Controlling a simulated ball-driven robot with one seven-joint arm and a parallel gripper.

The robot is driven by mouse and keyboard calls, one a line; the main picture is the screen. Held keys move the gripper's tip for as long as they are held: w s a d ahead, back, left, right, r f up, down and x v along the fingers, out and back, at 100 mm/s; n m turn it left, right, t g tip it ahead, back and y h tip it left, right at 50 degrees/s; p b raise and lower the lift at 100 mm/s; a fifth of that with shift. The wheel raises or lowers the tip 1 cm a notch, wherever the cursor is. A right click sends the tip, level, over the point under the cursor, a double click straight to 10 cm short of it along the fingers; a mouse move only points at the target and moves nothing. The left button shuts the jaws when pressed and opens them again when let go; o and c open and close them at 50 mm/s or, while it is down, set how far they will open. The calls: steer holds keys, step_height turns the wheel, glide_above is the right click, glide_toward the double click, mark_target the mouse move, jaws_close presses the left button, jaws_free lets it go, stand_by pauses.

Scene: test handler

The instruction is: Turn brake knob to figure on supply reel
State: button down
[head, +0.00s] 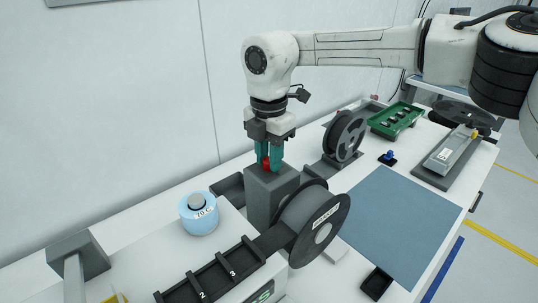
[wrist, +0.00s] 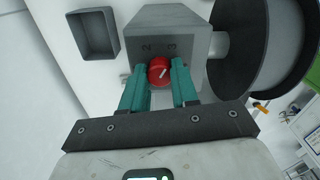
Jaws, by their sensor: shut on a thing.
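The red brake knob (wrist: 160,71) sits on top of the grey reel stand (wrist: 192,20). It has a white pointer line, slanted toward the upper right in the wrist view. The figures 2 and 3 are marked on the stand beyond the knob. My gripper (wrist: 162,74) is shut on the knob, with one teal finger on each side. In the head view my gripper (head: 268,160) points down at the stand, and a little red of the knob shows between the fingers. The supply reel (head: 317,222) is mounted on the stand's right side.
A blue round weight (head: 199,215) and a black numbered track (head: 212,278) are at the front left. A second reel (head: 345,135), a green tray (head: 396,119) and a blue mat (head: 405,215) lie to the right. An open grey bin (wrist: 92,32) is beside the stand.

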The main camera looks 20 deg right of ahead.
steer(key=c, duration=0.9)
jaws_free()
steer(key=shift+o, duration=0.2)
step_height(320, 180, up, 11)
steer(key=b, duration=0.1)
steer(key=shift+f, duration=0.15)
